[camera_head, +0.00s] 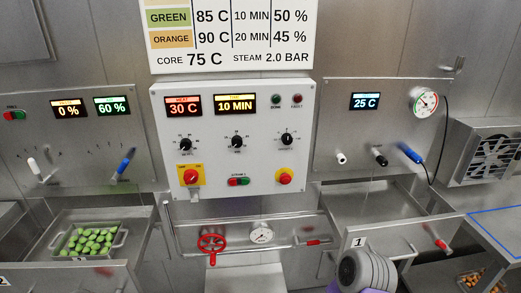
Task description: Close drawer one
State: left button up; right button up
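Drawer one (385,247), a steel drawer with a "1" label at the left of its front, stands pulled out below the right-hand panel. Its open top shows, and its inside looks empty. A red handle (437,240) sits at the right of its front. A rounded grey and purple part of my own arm is at the bottom, in front of the drawer's left lower part and hiding some of it. I cannot tell whether it touches the drawer. No fingers of either gripper show.
Another open drawer at the left holds a steel tray (57,252) of green filled pasta. A red valve wheel (211,243) and a gauge (261,233) sit on the middle pipework. A fan unit (490,155) stands at the right, above a table with blue lines.

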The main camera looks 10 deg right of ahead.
aim_at(390, 223)
jog(key=z, duration=1.65)
jog(key=k, duration=0.55)
jog(key=u, duration=0.35)
jog(key=i, duration=1.35)
jog(key=z, duration=0.1)
